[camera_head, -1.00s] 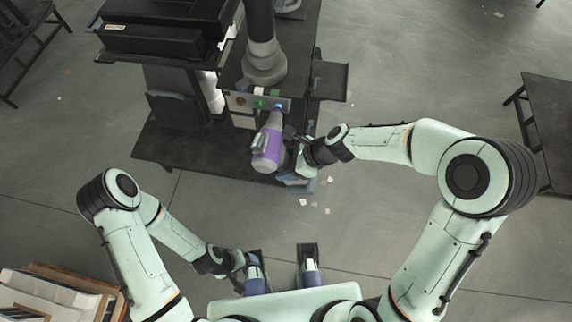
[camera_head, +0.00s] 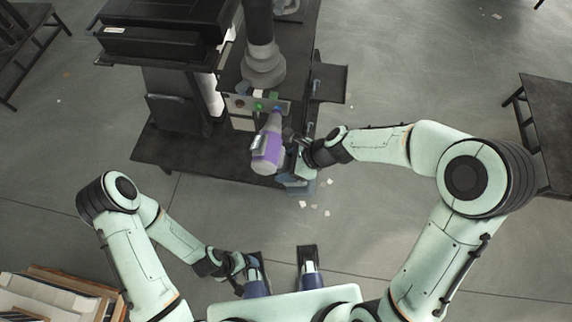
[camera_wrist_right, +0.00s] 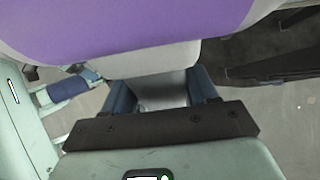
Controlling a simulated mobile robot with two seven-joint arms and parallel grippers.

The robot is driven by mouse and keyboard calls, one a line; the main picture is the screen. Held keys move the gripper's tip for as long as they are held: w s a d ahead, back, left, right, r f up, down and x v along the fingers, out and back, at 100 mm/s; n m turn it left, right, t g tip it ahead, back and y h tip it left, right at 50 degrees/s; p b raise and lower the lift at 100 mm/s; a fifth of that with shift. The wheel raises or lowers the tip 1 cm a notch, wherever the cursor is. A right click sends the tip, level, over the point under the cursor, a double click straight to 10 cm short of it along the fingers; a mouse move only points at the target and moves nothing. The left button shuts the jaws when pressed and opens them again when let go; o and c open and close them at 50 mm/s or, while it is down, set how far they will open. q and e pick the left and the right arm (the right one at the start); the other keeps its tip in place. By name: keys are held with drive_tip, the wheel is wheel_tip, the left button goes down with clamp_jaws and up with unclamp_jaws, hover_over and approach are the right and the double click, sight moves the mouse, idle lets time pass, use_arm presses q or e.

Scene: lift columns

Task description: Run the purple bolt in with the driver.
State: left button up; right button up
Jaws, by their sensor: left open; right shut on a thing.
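The driver (camera_head: 267,150), purple and grey, is held upright in the picture below the front panel of the dark workstation. Its nose points up at the panel's right part, next to a small blue spot (camera_head: 277,108). I cannot tell whether the nose touches it. The purple bolt is not clearly visible; the driver's nose may hide it. My right gripper (camera_head: 290,163) is shut on the driver. In the right wrist view, the driver's purple body (camera_wrist_right: 120,25) fills the top. My left gripper (camera_head: 243,277) is open and empty, low near my base, well away from the panel.
The panel (camera_head: 241,103) carries a green part (camera_head: 260,104) left of the driver's nose. A grey column (camera_head: 263,65) stands behind it. A dark side shelf (camera_head: 330,83) juts out right. Dark tables (camera_head: 552,115) stand far right and upper left. Open floor lies between.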

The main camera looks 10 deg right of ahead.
drive_tip(key=shift+w+d+r+p, duration=0.1)
drive_tip(key=shift+w+p, duration=0.1)
drive_tip(key=shift+w, duration=0.15)
drive_tip(key=shift+w+d+p, duration=0.1)
drive_tip(key=shift+w+p, duration=0.05)
drive_tip(key=shift+w, duration=0.15)
idle(0.7)
drive_tip(key=shift+w+d+p, duration=0.2)
drive_tip(key=shift+w+p, duration=0.4)
drive_tip(key=shift+p, duration=0.5)
idle(2.4)
idle(0.3)
drive_tip(key=shift+s+a+b, duration=0.3)
drive_tip(key=shift+s+b, duration=0.05)
drive_tip(key=shift+s, duration=0.45)
drive_tip(key=shift+s+a+b, duration=0.25)
drive_tip(key=shift+s+b, duration=0.05)
drive_tip(key=shift+s, duration=0.5)
drive_tip(key=shift+s+a+b, duration=0.3)
drive_tip(key=shift+s+b, duration=0.05)
drive_tip(key=shift+s, duration=0.45)
drive_tip(key=shift+s+a+b, duration=0.3)
drive_tip(key=shift+s+b, duration=0.1)
drive_tip(key=shift+s, duration=0.6)
drive_tip(key=shift+s+a+b, duration=0.3)
drive_tip(key=shift+s+b, duration=0.05)
drive_tip(key=shift+s, duration=0.6)
